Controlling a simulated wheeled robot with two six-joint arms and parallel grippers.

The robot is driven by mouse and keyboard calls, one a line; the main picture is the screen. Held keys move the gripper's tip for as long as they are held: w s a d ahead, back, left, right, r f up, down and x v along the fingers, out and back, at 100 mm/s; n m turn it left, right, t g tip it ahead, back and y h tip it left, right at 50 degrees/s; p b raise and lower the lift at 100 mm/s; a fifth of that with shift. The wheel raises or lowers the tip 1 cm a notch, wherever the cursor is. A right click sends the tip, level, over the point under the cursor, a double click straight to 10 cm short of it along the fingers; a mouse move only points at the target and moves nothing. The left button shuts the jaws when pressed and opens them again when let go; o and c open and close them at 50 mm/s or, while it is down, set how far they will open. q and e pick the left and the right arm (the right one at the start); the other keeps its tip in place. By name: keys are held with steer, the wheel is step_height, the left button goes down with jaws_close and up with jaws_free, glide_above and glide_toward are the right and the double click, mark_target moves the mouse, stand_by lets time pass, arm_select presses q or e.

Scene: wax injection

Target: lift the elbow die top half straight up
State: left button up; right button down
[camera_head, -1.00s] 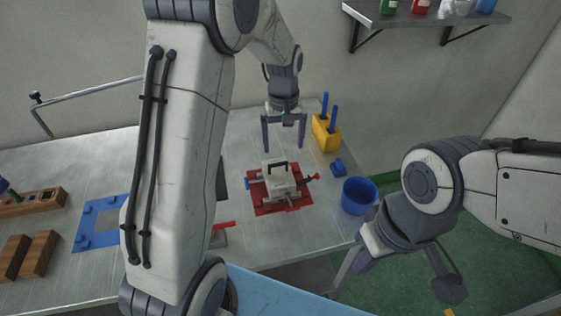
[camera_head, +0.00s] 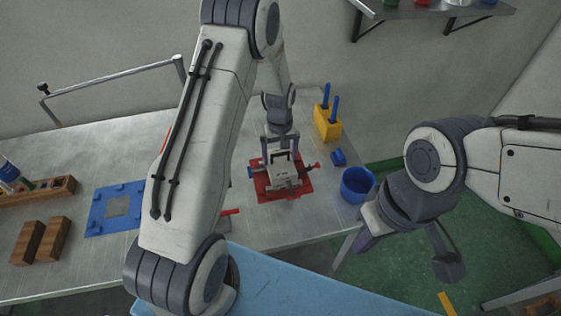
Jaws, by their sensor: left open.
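The elbow die (camera_head: 284,175) is a pale grey block with a dark handle on top. It sits on a red mat (camera_head: 264,188), with red-tipped parts at its sides. My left gripper (camera_head: 281,156) is open and pointing down, its two fingers on either side of the handle at the die's top. I cannot tell whether the fingers touch it. My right gripper (camera_head: 408,250) is in the lower right, off the table and over the floor. It looks open and empty.
A blue cup (camera_head: 357,185) and a small blue block (camera_head: 338,157) stand right of the die. A yellow holder (camera_head: 327,125) with blue rods is behind. A blue frame plate (camera_head: 101,213), wooden blocks (camera_head: 53,240) and a wooden rack (camera_head: 40,192) lie to the left.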

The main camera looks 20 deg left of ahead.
arm_select(q)
jaws_close()
steer(key=shift+w+r, duration=0.1)
steer(key=shift+r, duration=0.05)
